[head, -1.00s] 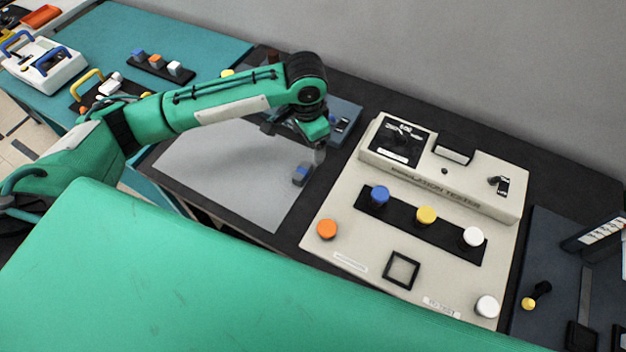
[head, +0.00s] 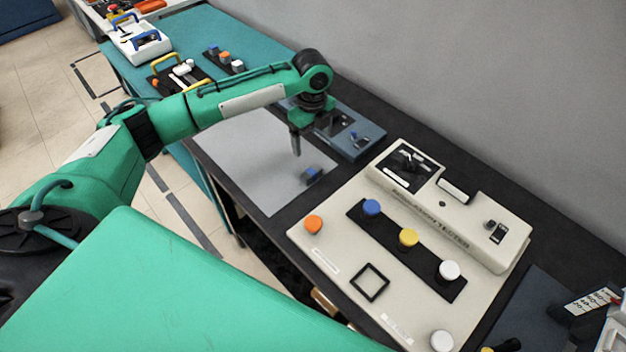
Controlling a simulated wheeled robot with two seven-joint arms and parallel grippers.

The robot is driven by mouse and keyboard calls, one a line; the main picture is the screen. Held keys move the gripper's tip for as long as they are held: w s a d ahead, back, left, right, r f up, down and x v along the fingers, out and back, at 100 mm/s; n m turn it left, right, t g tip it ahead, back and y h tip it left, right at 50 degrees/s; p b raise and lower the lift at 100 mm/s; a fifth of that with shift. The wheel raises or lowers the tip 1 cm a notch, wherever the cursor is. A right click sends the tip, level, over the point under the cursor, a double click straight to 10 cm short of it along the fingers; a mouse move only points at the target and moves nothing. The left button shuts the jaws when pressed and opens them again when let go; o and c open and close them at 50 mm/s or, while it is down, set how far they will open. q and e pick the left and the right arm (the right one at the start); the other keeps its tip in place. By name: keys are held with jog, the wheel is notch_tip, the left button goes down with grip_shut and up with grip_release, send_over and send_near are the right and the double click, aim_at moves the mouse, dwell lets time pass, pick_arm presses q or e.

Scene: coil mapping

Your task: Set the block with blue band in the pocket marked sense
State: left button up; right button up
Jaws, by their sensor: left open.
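A small dark block with a blue band (head: 313,175) lies near the right corner of the light grey mat (head: 240,165). My left gripper (head: 297,147) points down just to the left of and behind the block, apart from it in the picture. It is open and holds nothing; its finger gap is too small to see. A blue-grey fixture (head: 366,144) with dark recesses and a small blue part stands behind the gripper, partly hidden by my arm. No pocket label reading sense is legible. My right gripper is out of view.
A beige tester box (head: 335,240) with orange, blue, yellow and white knobs stands right of the mat. A dark panel (head: 535,310) is at the lower right. The teal table (head: 185,30) at the far left holds cases and small blocks. The mat is otherwise clear.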

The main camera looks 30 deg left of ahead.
pick_arm(q)
jog(key=p, duration=0.1)
send_over(311, 171)
jog(key=f, duration=0.7)
jog(key=shift+s+d+f, duration=0.15)
jog(key=shift+d, duration=0.05)
jog(key=shift+f, duration=0.4)
jog(key=shift+f+p, duration=0.5)
jog(key=shift+p, duration=0.05)
notch_tip(311, 171, down, 4)
jog(key=shift+a+r+p, duration=0.1)
jog(key=shift+r+p, duration=0.05)
jog(key=shift+p, duration=0.55)
jog(key=shift+f, duration=0.45)
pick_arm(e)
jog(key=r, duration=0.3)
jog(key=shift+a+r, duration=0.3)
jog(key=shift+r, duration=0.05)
pick_arm(q)
jog(key=shift+c, duration=0.2)
jog(key=c, duration=1.1)
jog(key=shift+c, duration=0.4)
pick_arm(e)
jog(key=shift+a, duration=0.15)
pick_arm(q)
jog(key=shift+r, duration=0.15)
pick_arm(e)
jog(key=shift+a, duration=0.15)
